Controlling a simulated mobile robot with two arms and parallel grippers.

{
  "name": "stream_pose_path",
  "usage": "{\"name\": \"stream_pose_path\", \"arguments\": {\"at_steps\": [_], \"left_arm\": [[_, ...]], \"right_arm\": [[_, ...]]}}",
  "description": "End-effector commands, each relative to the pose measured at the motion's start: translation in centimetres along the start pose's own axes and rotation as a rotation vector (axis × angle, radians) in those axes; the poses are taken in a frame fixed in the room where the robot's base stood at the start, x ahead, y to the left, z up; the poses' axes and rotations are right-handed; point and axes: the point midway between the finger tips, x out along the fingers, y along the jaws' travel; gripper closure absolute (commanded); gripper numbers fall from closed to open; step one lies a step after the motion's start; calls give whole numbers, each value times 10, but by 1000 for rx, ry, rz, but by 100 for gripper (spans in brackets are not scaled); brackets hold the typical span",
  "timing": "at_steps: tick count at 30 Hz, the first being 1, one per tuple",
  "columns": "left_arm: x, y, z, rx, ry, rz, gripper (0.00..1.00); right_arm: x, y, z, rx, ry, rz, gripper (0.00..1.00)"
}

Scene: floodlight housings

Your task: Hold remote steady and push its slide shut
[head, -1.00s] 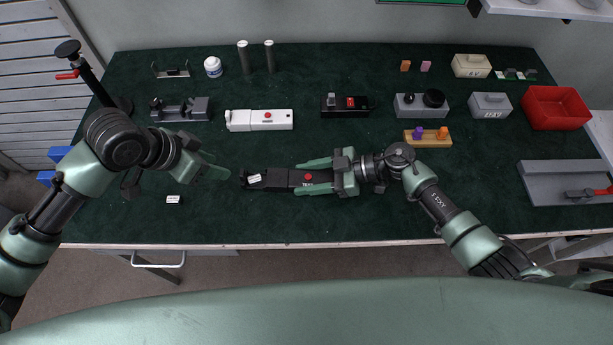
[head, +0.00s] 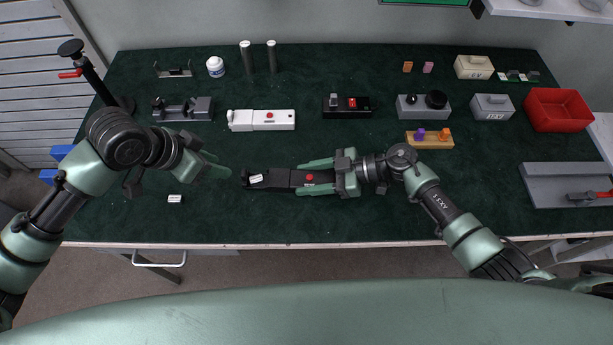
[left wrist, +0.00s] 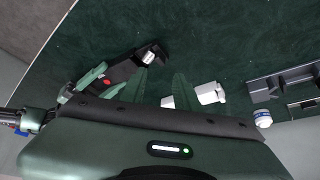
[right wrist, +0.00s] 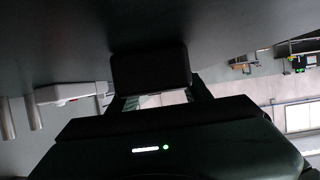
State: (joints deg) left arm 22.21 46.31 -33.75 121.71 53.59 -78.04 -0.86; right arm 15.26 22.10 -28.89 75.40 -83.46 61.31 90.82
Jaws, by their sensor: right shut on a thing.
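The black remote (head: 283,179) lies lengthwise over the green mat, with a red button and a white label near its left end. My right gripper (head: 316,177) is shut on it from the right, one finger along each long side. In the right wrist view its dark end (right wrist: 150,70) shows between the fingers. My left gripper (head: 222,168) is a short way left of the remote's left end, apart from it. In the left wrist view its two fingers (left wrist: 162,84) stand apart with nothing between them. I cannot tell how far the slide is open.
A white remote (head: 262,120) and a black box with a red switch (head: 346,106) lie behind. A small white labelled block (head: 175,199) lies front left. A wooden peg block (head: 429,140), red bin (head: 556,110) and grey fixture (head: 560,185) are at right. The front middle mat is clear.

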Motion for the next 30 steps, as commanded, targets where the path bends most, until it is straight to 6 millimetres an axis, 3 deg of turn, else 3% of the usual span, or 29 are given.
{"name": "stream_pose_path", "arguments": {"at_steps": [1,3,8,18,23,30], "left_arm": [[0,0,0,0,0,0,86],[0,0,0,0,0,0,100],[0,-4,4,-42,2,10,100],[-15,-46,43,-517,71,120,100],[-20,-57,51,-629,97,143,100],[11,-55,46,-643,102,149,100]], "right_arm": [[0,0,0,0,0,0,97],[0,0,0,0,0,0,97],[0,0,0,0,0,0,97],[0,0,0,0,0,0,97],[0,0,0,0,0,0,97],[0,0,0,0,0,-1,97]]}}
